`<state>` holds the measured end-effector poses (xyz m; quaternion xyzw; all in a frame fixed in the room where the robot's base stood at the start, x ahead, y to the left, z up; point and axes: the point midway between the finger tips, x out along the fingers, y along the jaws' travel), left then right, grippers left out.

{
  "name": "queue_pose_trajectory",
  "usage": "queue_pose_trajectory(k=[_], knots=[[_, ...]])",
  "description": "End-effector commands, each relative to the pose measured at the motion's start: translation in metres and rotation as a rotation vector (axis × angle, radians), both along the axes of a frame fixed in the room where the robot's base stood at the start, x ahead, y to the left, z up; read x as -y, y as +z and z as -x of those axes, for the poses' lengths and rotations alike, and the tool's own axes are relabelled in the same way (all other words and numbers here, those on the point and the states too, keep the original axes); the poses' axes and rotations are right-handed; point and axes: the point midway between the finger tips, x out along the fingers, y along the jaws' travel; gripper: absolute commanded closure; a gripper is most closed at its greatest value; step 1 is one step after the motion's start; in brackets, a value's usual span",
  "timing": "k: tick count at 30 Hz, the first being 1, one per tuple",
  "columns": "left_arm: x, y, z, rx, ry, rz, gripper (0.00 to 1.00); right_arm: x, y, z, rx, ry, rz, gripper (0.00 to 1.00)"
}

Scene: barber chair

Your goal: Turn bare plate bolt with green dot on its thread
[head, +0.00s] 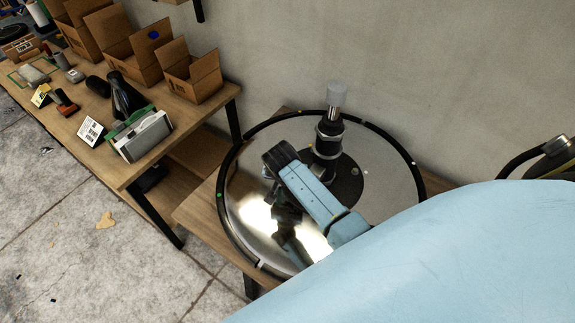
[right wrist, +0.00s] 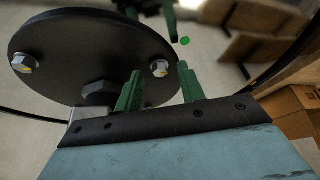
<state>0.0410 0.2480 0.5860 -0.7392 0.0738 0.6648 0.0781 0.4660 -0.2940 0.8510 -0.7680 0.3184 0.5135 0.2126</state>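In the right wrist view a dark round plate (right wrist: 95,40) carries silver hex-headed bolts. One bolt (right wrist: 159,68) near the plate's right edge lies between my green right gripper fingers (right wrist: 160,70), with a visible gap on each side. The right gripper is open and empty. Another bolt (right wrist: 24,63) is at the plate's left. A green dot (right wrist: 185,41) shows just past the plate's edge; I cannot tell what it lies on. The head view shows the dark plate (head: 372,182) around a column foot, partly covered by my right arm. My left gripper is in neither view.
The plate sits on a shiny mirror-like disc (head: 240,190) with a black rim, on a wooden table (head: 195,212). A vertical column (head: 330,130) rises from the plate. A workbench (head: 120,165) with open boxes and tools stands at the left. A grey wall is behind.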

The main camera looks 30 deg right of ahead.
Motion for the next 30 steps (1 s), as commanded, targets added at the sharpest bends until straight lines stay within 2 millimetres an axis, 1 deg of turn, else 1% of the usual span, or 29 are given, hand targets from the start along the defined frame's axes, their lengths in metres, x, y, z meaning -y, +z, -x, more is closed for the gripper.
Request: queue_pose_trajectory(k=[3,7,15,16,23,30], knots=[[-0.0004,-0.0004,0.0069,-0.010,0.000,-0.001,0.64,0.0003,-0.0001,-0.0003,0.001,-0.001,-0.001,0.61],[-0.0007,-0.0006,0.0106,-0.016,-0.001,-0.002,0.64,0.0003,0.0001,-0.0003,0.001,-0.001,0.000,0.62],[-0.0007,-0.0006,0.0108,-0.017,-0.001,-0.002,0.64,0.0002,0.0001,-0.0001,0.000,0.000,0.000,0.97],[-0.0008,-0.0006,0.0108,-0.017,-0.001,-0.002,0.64,0.0002,0.0000,-0.0001,0.000,0.000,0.000,1.00],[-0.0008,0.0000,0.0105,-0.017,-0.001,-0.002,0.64,-0.0002,0.0002,-0.0002,0.000,-0.014,0.000,1.00],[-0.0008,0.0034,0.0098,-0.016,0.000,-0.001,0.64,-0.0018,0.0005,-0.0009,-0.001,-0.107,-0.002,1.00]])
